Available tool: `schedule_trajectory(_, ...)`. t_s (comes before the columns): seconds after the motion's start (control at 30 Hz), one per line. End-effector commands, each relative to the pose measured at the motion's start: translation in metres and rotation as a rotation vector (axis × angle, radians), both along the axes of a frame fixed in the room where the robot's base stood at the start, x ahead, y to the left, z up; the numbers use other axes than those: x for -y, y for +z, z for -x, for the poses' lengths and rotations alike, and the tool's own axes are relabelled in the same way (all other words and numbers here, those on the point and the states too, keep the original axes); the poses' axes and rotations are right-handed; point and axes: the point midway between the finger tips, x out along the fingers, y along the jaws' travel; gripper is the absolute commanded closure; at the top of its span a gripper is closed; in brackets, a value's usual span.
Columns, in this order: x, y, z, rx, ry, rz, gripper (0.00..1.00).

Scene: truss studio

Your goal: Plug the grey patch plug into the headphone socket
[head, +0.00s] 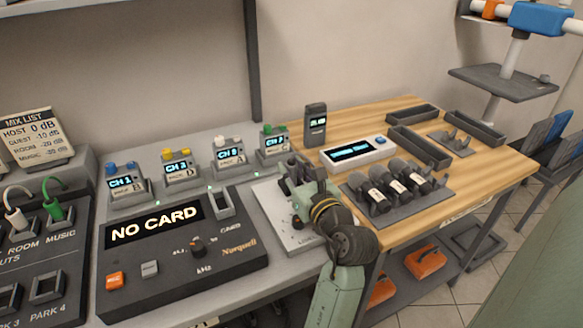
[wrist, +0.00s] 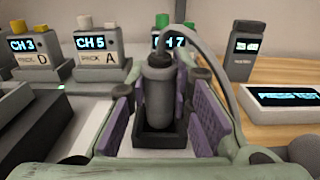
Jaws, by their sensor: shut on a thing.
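The grey patch plug (wrist: 159,97) is upright between the purple pads of my gripper (wrist: 161,112) in the wrist view, with a grey cable leaving its top. My gripper is shut on it. A dark square socket (wrist: 148,140) is directly under and around the plug's lower end; how deep the plug sits cannot be told. In the head view my gripper (head: 303,178) is over a pale grey panel (head: 275,210), and it hides the socket and most of the plug. The panel's label is too small to read.
A black recorder (head: 180,245) reading NO CARD is to the left, with several channel boxes (head: 180,172) behind. A patch panel (head: 75,245) at far left holds white and green plugs. Microphones (head: 380,195) lie on a tray at the right, near a display box (head: 355,152).

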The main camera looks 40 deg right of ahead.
Motion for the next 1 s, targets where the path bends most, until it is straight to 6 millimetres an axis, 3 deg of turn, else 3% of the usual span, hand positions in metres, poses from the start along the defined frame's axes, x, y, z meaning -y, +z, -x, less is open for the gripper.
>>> schedule_trajectory(0.93,0.000,-0.010,0.000,0.001,0.000,-0.001,1.00)
schedule_trajectory(0.97,0.000,-0.010,0.000,0.001,0.000,-0.001,0.79)
schedule_trajectory(1.0,0.000,-0.009,0.000,0.001,0.000,0.000,0.77)
